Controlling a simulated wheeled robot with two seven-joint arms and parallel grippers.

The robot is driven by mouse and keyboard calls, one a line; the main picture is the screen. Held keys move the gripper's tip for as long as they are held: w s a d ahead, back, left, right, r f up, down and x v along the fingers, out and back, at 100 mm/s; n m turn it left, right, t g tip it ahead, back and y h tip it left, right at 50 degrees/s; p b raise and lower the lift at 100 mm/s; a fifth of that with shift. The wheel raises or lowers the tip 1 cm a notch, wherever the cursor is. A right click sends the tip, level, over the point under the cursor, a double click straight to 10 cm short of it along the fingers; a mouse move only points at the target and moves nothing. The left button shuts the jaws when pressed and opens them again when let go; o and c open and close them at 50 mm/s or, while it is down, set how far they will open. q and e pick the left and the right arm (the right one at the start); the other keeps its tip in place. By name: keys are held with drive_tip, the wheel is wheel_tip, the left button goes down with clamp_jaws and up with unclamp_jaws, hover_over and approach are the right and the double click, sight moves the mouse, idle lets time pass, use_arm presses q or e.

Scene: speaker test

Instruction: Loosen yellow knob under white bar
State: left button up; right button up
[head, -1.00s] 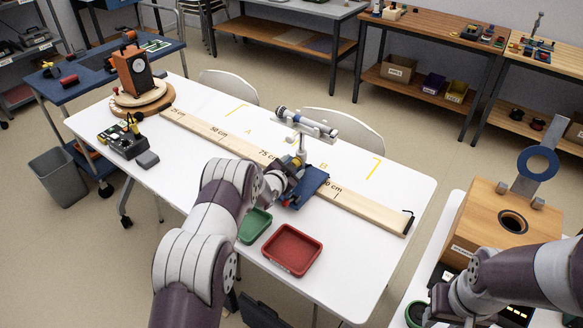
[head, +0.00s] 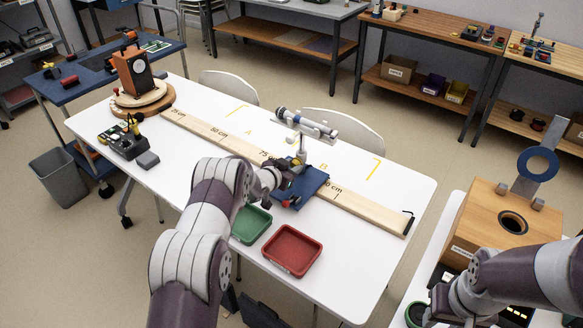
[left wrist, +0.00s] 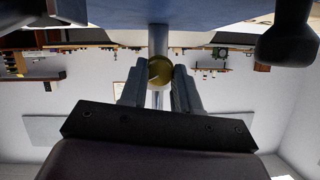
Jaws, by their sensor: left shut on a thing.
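The yellow knob (left wrist: 160,70) shows in the left wrist view, in front of a metal post. My left gripper (left wrist: 158,82) is shut on it, one grey finger on each side. The white bar (head: 318,127) lies across the top of the post, above the gripper. My right gripper (head: 440,306) is at the lower right, far from the stand; its fingers are not clear.
A long wooden rule (head: 215,130) with cm marks runs along the white table (head: 185,185). A green tray (head: 250,224) and a red tray (head: 291,250) sit close in front of the stand. A dark knob (left wrist: 285,42) shows near the left gripper. A wooden box (head: 485,215) stands at right.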

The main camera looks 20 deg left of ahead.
use_arm(q)
drive_tip(key=shift+a+n+g+h, duration=0.1)
drive_tip(key=shift+n+g+h, duration=0.2)
drive_tip(key=shift+n+h, duration=0.5)
drive_tip(key=shift+a+n+h, duration=0.1)
drive_tip(key=shift+n+h, duration=0.2)
drive_tip(key=shift+n, duration=0.4)
drive_tip(key=shift+w+f+n+h+b, duration=0.1)
drive_tip(key=shift+n+h+b, duration=0.4)
drive_tip(key=shift+n+h, duration=0.6)
drive_tip(key=shift+n, duration=0.4)
drive_tip(key=o, duration=1.1)
drive_tip(key=shift+a, duration=0.1)
drive_tip(key=shift+c, duration=0.2)
drive_tip(key=v, duration=1.2)
drive_tip(key=shift+s+r, duration=0.25)
drive_tip(key=shift+r, duration=0.2)
